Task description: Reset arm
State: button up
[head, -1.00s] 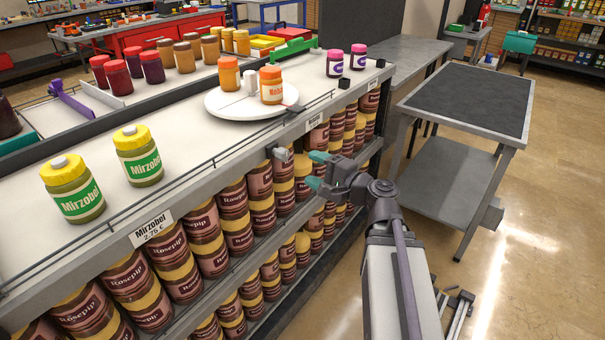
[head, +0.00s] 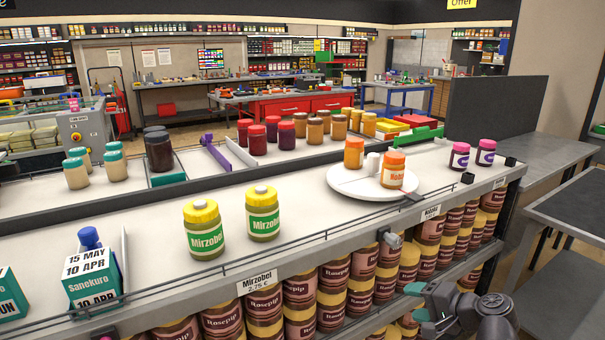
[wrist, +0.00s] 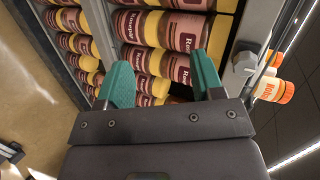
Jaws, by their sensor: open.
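My gripper (head: 415,302) is at the lower right of the head view, in front of the shelf unit and below its top edge. In the wrist view my gripper (wrist: 160,80) shows two teal fingers apart with nothing between them. Behind the fingers are shelved Rosepip jars (wrist: 148,62), which also show in the head view (head: 320,300). The fingers look apart from the jars, though the exact gap is hard to tell.
On the shelf top stand two Mirzobel jars (head: 234,222), a white round plate (head: 345,183) with orange-lidded jars (head: 391,170), and two purple jars (head: 459,156). A grey clamp-like part (head: 390,240) juts from the shelf edge near my gripper. A grey cart (head: 570,215) stands at right.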

jog(key=s+a+f+n+g+h, duration=0.5)
jog(key=a+f+n+g+h, duration=0.4)
jog(key=a, duration=0.4)
notch_tip(320, 180, up, 16)
jog(key=n+g+y+p, duration=0.1)
jog(key=p, duration=1.5)
jog(key=shift+a, duration=0.45)
jog(key=shift+f, duration=0.1)
